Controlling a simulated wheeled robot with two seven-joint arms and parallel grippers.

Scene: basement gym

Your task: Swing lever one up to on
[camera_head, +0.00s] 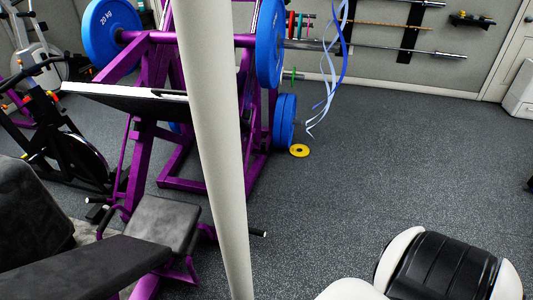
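I see no lever marked as one and no on/off switch in the head view. Neither gripper shows. A white and black rounded part at the bottom right looks like a piece of my own arm, with no fingers in view.
A pale post (219,160) stands close in front. Behind it is a purple leg-press machine (150,150) with blue plates (110,32) and a grey seat (163,223). An exercise bike (72,150) stands left. A yellow disc (299,150) lies on the floor. Grey floor (400,170) is open to the right.

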